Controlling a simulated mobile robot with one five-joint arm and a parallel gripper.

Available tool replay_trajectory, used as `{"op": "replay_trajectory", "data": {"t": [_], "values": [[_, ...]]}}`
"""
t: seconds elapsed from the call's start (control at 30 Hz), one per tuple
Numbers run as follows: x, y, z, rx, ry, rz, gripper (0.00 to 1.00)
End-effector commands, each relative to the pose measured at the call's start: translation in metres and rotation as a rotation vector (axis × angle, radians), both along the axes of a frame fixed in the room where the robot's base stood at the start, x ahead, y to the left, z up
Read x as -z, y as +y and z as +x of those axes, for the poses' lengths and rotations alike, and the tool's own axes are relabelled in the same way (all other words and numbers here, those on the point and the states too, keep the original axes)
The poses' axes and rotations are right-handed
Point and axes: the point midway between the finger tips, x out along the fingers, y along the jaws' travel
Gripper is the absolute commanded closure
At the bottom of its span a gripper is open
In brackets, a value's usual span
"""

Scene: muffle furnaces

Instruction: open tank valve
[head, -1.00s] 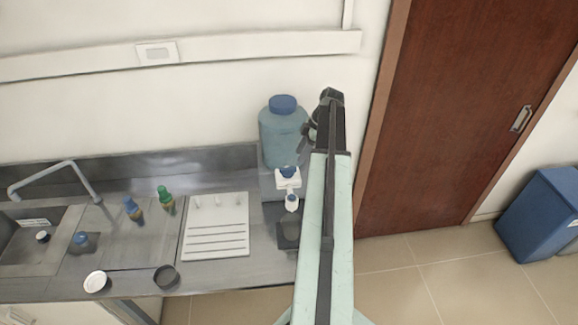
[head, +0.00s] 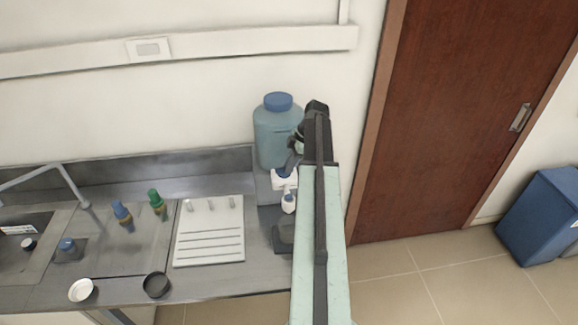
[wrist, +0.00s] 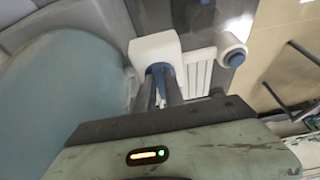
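The tank (head: 275,137) is a translucent blue-teal bottle with a blue cap, standing at the right end of the counter. Its white valve (head: 283,181) is at the front of its base, and the valve also shows in the wrist view (wrist: 152,46) with a blue handle (wrist: 161,72). My gripper (head: 292,165) is at the valve, seen partly behind my arm. In the wrist view the two dark fingers (wrist: 161,84) stand on either side of the blue handle. I cannot tell whether they press on it. The handle is mostly hidden in the head view.
A white slotted rack (head: 210,232) lies left of the tank. A white dish (head: 81,290) and dark dish (head: 156,285) sit at the front edge.

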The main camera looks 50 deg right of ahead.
Motion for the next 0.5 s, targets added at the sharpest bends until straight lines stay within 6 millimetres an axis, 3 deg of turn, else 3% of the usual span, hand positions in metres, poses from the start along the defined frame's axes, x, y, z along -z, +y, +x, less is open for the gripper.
{"op": "replay_trajectory", "data": {"t": [0.27, 0.5], "values": [[-0.0001, 0.0015, -0.0018, 0.046, 0.000, 0.006, 1.00], [-0.0001, 0.0047, -0.0046, 0.197, -0.002, 0.005, 1.00]]}}
